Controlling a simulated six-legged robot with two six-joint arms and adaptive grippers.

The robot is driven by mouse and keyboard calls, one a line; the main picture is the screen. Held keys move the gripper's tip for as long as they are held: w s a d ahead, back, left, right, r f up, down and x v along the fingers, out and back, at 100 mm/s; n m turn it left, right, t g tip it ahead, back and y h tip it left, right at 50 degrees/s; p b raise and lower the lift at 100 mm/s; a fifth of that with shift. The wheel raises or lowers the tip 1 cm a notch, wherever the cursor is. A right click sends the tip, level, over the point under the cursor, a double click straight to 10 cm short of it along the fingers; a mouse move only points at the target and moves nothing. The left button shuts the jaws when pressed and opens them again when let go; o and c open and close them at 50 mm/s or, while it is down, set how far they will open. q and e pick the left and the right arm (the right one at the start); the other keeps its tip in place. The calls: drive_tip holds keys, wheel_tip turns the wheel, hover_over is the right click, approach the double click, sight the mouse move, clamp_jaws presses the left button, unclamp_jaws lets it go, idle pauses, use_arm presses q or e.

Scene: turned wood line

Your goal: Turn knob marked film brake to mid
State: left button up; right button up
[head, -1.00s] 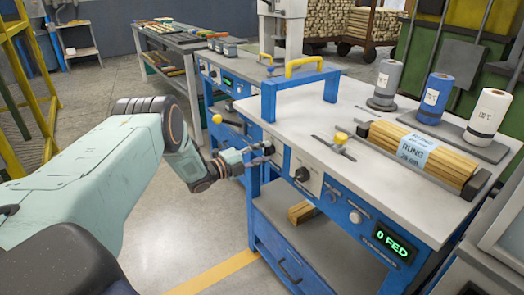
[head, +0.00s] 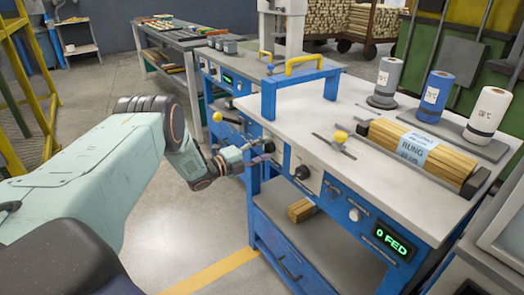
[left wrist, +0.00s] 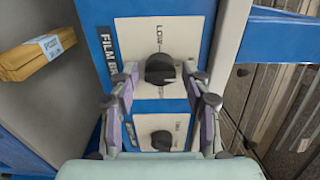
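The film brake knob (left wrist: 160,68) is a black knob on a white plate beside a partly covered label starting "FILM BR", in the left wrist view. Lettering starting "LO" shows above it; its exact setting is hard to read. My left gripper (left wrist: 160,78) is open, with one finger on each side of this knob; contact cannot be made out. My right gripper is not in view.
A second black knob (left wrist: 161,140) is close by on the same panel; it also shows in the head view (head: 302,172). A yellow-topped lever (head: 340,137), a blue frame with a yellow handle (head: 304,65) and a wood bundle (head: 422,155) are on the benchtop.

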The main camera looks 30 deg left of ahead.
use_arm(q)
drive_tip(key=shift+o, duration=0.4)
drive_tip(key=v, duration=1.2)
